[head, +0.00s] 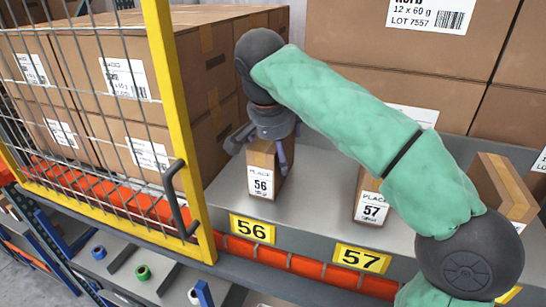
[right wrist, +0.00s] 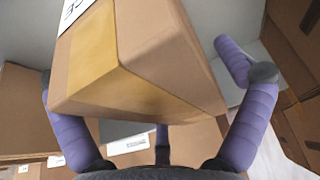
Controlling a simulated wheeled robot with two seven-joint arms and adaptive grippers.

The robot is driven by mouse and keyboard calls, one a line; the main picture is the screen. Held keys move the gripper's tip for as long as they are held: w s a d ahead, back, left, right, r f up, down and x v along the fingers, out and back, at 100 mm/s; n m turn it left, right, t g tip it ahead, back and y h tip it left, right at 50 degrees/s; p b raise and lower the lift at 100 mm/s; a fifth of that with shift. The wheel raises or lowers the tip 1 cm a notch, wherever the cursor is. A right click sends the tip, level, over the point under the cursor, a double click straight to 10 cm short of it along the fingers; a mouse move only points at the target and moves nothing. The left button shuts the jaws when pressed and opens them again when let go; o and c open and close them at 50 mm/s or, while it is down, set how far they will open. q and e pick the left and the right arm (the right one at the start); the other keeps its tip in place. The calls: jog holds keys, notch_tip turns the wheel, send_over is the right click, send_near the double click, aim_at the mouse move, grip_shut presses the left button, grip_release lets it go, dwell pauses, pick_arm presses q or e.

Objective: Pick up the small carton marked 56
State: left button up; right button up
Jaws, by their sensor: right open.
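The small carton marked 56 (head: 263,173) stands upright on the grey shelf behind the yellow 56 tag. It is brown with a white label on its front. My right gripper (head: 266,140) is over it from above and behind, one finger at its right side. In the right wrist view the carton (right wrist: 140,65) fills the space between the spread purple fingers (right wrist: 160,110). The fingers are open, with a gap visible on the right side; contact on the left side cannot be told. My left gripper is not in view.
A yellow-framed mesh gate (head: 168,95) stands close left of the carton. Carton 57 (head: 370,197) stands to the right, partly behind my arm. Large boxes (head: 350,45) stack behind. An orange strip (head: 300,266) runs along the shelf's front.

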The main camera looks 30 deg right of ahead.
jog(key=shift+f, duration=0.1)
jog(key=c, duration=1.4)
jog(key=shift+c, duration=0.2)
